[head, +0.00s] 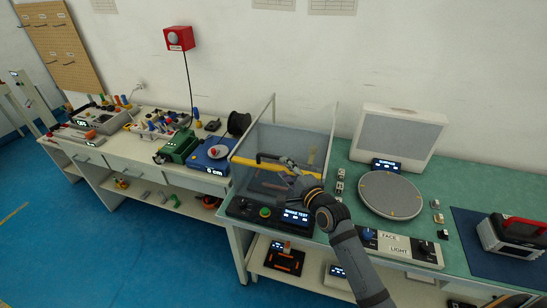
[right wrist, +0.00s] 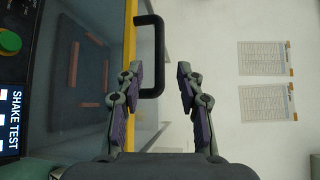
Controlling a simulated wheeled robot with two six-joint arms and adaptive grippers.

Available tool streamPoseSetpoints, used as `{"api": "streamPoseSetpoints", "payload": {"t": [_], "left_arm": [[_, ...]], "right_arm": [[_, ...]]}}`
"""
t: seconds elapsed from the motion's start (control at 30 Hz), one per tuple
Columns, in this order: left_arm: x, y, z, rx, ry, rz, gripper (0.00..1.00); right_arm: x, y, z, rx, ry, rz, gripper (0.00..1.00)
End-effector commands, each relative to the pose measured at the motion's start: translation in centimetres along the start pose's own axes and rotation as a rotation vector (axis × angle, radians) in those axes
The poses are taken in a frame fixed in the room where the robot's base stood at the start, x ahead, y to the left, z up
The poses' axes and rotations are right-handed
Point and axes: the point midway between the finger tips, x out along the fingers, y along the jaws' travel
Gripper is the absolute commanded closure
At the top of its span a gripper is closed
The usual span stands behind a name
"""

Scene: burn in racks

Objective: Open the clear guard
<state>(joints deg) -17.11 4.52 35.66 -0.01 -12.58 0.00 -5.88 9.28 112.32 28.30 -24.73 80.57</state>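The clear guard (head: 247,176) covers the shake test station on the green bench and looks lowered. A yellow bar (head: 245,161) edges it; this bar (right wrist: 130,42) also shows in the right wrist view. A black D-shaped handle (right wrist: 158,45) sticks out from the bar. My right gripper (head: 291,166) is at the handle. In the right wrist view, it (right wrist: 161,76) is open, with the handle's outer bar between its two fingers. The left finger overlaps the handle's lower end. I cannot tell whether it touches. My left gripper is out of view.
The shake test panel (head: 270,213) with a green button is in front of the guard. A round grey plate (head: 390,194) and a light grey screen box (head: 398,134) stand to the right. A blue device (head: 213,155) and black spool (head: 238,123) stand left.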

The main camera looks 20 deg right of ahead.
Motion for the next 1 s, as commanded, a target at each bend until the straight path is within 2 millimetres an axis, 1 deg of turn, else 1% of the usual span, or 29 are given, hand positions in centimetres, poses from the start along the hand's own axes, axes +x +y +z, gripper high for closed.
{"api": "streamPoseSetpoints", "payload": {"t": [0.03, 0.2, 0.3, 0.4, 0.53, 0.77, 1.0], "left_arm": [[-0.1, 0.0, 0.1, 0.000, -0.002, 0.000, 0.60], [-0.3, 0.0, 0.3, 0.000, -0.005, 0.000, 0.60], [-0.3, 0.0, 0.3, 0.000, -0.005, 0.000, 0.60], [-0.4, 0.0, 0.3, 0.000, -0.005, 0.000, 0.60], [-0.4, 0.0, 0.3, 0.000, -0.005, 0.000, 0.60], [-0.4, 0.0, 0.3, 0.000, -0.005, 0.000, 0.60], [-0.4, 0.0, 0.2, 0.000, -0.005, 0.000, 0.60]], "right_arm": [[1.2, -0.2, 0.1, 0.003, 0.000, -0.003, 0.63], [4.9, -0.1, 0.0, 0.001, 0.000, 0.000, 0.63], [6.6, -0.1, 0.1, 0.000, -0.001, 0.001, 0.63], [7.7, 0.0, 0.0, -0.002, 0.000, 0.001, 0.63], [8.4, 0.0, 0.1, -0.002, 0.000, 0.001, 0.63], [8.4, 0.1, 0.1, -0.003, 0.000, 0.002, 0.63], [8.4, 0.1, 0.0, -0.003, 0.000, 0.002, 0.95]]}}
